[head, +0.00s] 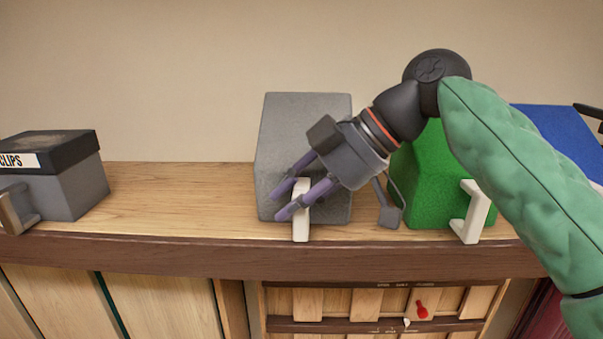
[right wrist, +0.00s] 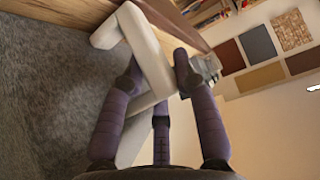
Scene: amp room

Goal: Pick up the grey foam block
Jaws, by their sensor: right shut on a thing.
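The grey foam block (head: 304,122) stands upright on the wooden shelf, against the wall side, with a white handle (head: 301,228) on its front. My right gripper (head: 289,200) is at the front of the block, its purple fingers closed around the white handle. In the right wrist view the fingers (right wrist: 155,75) grip the white handle (right wrist: 147,50), and the block's grey face (right wrist: 45,100) fills the left side. The block appears to rest on the shelf. My left gripper does not show.
A green block (head: 430,185) with a white handle stands close to the right, partly behind my arm. A blue thing (head: 560,135) lies farther right. A grey box with a black lid (head: 75,190) labelled CLIPS stands at the left. The shelf (head: 185,205) between is clear.

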